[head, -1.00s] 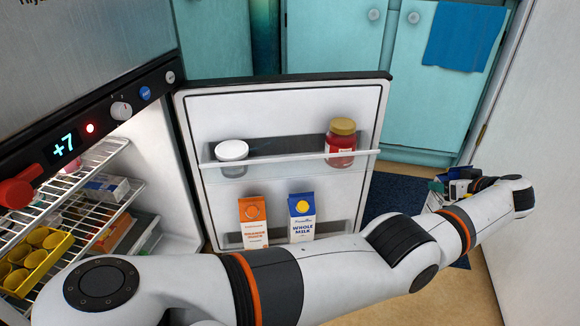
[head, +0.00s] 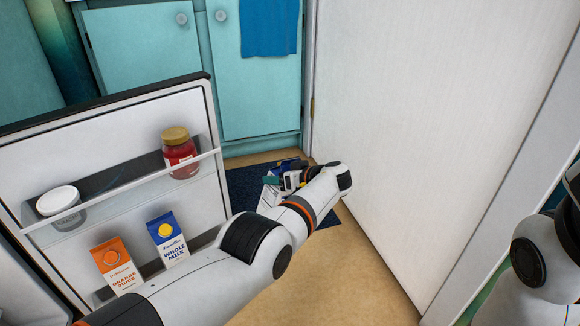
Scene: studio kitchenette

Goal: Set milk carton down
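A blue and white milk carton (head: 168,240), labelled whole milk, stands upright in the lower shelf of the open fridge door. It is beside an orange juice carton (head: 116,265). My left arm crosses in front of the door. My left gripper (head: 284,180) is beyond the door, above the dark blue mat and well apart from this carton. A white item (head: 269,194) shows at the gripper, with blue and green patches near it. I cannot tell whether the fingers hold it. My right arm shows at the right edge; its gripper is out of view.
The open fridge door (head: 110,130) also holds a white-lidded jar (head: 60,207) and a red jar (head: 180,155) on its upper shelf. Teal cabinets (head: 262,95) stand behind. A white wall or door panel (head: 420,130) bounds the right. The tan floor (head: 352,285) is clear in front.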

